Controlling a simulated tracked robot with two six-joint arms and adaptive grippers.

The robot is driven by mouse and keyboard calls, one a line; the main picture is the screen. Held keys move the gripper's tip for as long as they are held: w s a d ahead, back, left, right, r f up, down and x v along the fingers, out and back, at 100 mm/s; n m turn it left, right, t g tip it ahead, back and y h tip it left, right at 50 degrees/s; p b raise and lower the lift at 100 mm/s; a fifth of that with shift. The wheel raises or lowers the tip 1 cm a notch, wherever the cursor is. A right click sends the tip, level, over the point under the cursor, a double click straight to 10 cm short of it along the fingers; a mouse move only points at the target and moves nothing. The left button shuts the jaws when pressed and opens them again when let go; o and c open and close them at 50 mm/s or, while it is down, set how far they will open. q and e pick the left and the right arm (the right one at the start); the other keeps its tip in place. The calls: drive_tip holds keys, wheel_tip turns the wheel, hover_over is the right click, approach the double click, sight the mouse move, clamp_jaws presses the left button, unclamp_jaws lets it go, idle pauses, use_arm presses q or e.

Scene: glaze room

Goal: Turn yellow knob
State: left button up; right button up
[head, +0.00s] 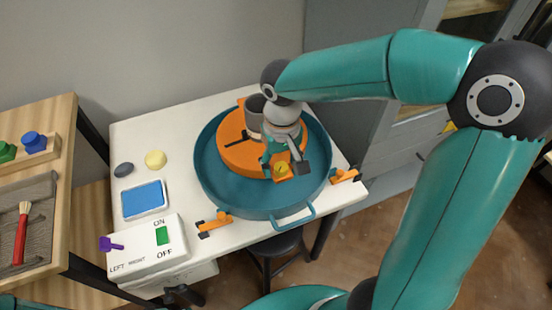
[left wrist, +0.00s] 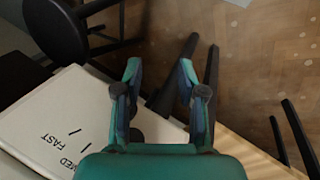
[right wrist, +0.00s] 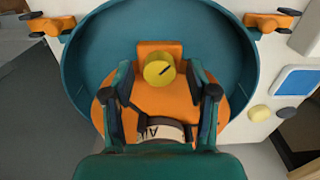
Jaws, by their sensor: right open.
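The yellow knob (head: 282,169) is a small round dial on an orange block at the front of the orange wheel (head: 236,152). In the right wrist view the yellow knob (right wrist: 158,73) shows a dark slanted line on its face. My right gripper (head: 285,163) reaches down over the wheel to the knob. In the right wrist view my right gripper (right wrist: 158,85) is open, with one finger on each side of the knob and gaps between. My left gripper (left wrist: 160,80) is open and empty, away from the knob, above the floor beside the white table.
A teal basin (head: 220,190) surrounds the wheel, with orange clamps (head: 214,223) at its rim. A dark cylinder (head: 254,112) stands on the wheel behind my right gripper. A white switch box (head: 145,252), a blue pad (head: 143,199) and a yellow disc (head: 155,159) lie left of the basin.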

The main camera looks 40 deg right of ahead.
sight(281, 167)
use_arm(q)
drive_tip(key=shift+s, duration=0.15)
use_arm(e)
wheel_tip(281, 167, up, 12)
idle(0.3)
use_arm(q)
drive_tip(key=shift+s, duration=0.1)
idle(0.4)
